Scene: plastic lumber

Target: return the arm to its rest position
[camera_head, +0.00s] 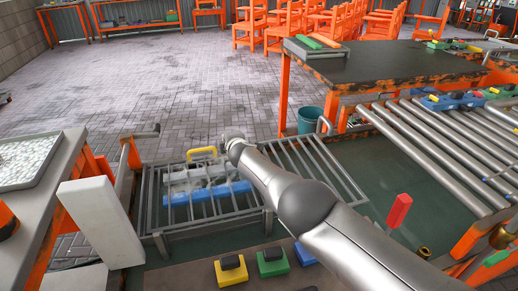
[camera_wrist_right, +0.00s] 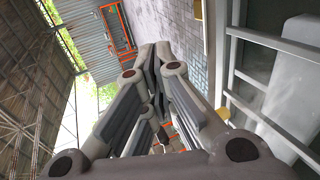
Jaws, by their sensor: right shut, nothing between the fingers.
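My right arm (camera_head: 305,205) comes in from the lower right of the head view and reaches over the metal rack (camera_head: 313,170). Its far end (camera_head: 236,147) is above the rack, near a yellow handle-shaped piece (camera_head: 201,153). The fingers cannot be made out in the head view. In the right wrist view my right gripper (camera_wrist_right: 158,58) is shut, with its fingertips together and nothing between them. My left gripper is in neither view.
Blue and grey pieces (camera_head: 210,191) lie in the rack. A white block (camera_head: 100,218) stands left of it, and a red upright piece (camera_head: 399,211) stands right of my arm. Rollers (camera_head: 425,135) and a dark-topped table (camera_head: 375,62) are at right. Open paved floor (camera_head: 150,85) lies beyond.

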